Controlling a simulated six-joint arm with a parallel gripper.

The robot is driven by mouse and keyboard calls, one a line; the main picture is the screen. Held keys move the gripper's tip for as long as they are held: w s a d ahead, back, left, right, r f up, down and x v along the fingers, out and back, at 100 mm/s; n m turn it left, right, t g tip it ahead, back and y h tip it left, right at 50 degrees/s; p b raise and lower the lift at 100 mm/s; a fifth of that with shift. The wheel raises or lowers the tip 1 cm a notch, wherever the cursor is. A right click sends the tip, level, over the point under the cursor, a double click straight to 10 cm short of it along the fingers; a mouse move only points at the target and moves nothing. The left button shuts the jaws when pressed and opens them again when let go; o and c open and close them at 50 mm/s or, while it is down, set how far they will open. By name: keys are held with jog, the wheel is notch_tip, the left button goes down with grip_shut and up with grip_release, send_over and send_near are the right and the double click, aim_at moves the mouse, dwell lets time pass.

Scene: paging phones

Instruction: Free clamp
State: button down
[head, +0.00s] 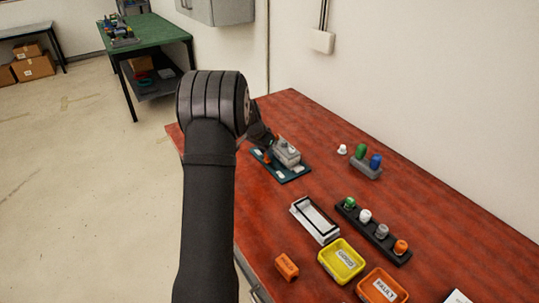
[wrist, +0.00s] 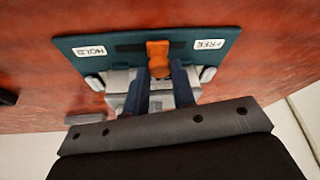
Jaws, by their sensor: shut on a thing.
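The clamp is a teal plate (head: 294,178) with a grey block (head: 287,153) on it, on the red table. In the wrist view the teal plate (wrist: 70,46) carries a HOLD label (wrist: 92,51) at left and a FREE label (wrist: 210,44) at right, both upside down. An orange lever (wrist: 157,50) stands at a dark slot, roughly midway between the labels. My gripper (wrist: 159,71) is shut on the orange lever, one dark finger on each side. Grey body parts (wrist: 120,82) show behind the fingers. In the head view my arm hides most of the gripper.
Nearer are an orange block (head: 286,266), a yellow bin (head: 341,260) and an orange bin (head: 382,287).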

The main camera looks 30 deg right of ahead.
jog(key=shift+w, duration=0.9)
jog(key=shift+a, duration=0.1)
jog(key=c, duration=1.2)
grip_release()
jog(key=shift+w, duration=0.1)
jog(key=shift+r, duration=0.1)
jog(key=v, duration=1.7)
